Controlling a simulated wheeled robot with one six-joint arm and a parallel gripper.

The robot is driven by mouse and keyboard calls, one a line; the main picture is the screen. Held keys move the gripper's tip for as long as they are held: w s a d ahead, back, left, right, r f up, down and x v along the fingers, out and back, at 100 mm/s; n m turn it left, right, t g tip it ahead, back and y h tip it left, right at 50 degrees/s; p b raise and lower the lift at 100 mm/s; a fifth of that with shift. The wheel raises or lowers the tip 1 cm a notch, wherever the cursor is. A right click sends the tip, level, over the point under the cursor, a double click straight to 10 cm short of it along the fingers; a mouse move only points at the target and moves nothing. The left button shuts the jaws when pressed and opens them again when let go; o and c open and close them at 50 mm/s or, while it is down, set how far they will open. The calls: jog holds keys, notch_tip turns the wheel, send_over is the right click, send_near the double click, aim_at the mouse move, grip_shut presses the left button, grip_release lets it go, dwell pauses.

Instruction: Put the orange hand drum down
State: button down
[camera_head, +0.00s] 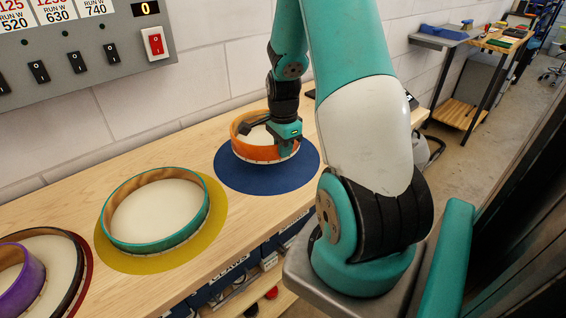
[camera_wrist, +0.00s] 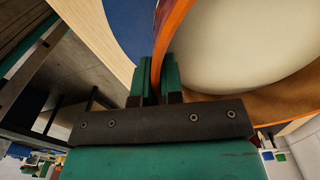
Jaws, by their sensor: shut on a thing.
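The orange hand drum (camera_head: 249,151) has an orange hoop and a pale skin. It is over the back part of the round blue mat (camera_head: 283,184) on the bench. I cannot tell whether it touches the mat or hangs just above it. My gripper (camera_head: 285,141) is shut on the near right part of its hoop. In the wrist view, the fingers of my gripper (camera_wrist: 160,80) sit on either side of the orange hoop (camera_wrist: 172,32), with the blue mat (camera_wrist: 130,22) beyond. The gripper and wrist hide part of the drum.
A teal-rimmed drum (camera_head: 156,212) sits on a yellow mat (camera_head: 216,200) to the left. A purple drum (camera_head: 22,287) lies inside a larger dark-rimmed drum (camera_head: 68,262) at far left. A switch panel (camera_head: 80,50) hangs above the wooden bench (camera_head: 100,173). Bare wood shows between the mats.

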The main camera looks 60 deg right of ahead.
jog(key=shift+f, duration=2.65)
jog(key=shift+f, duration=0.1)
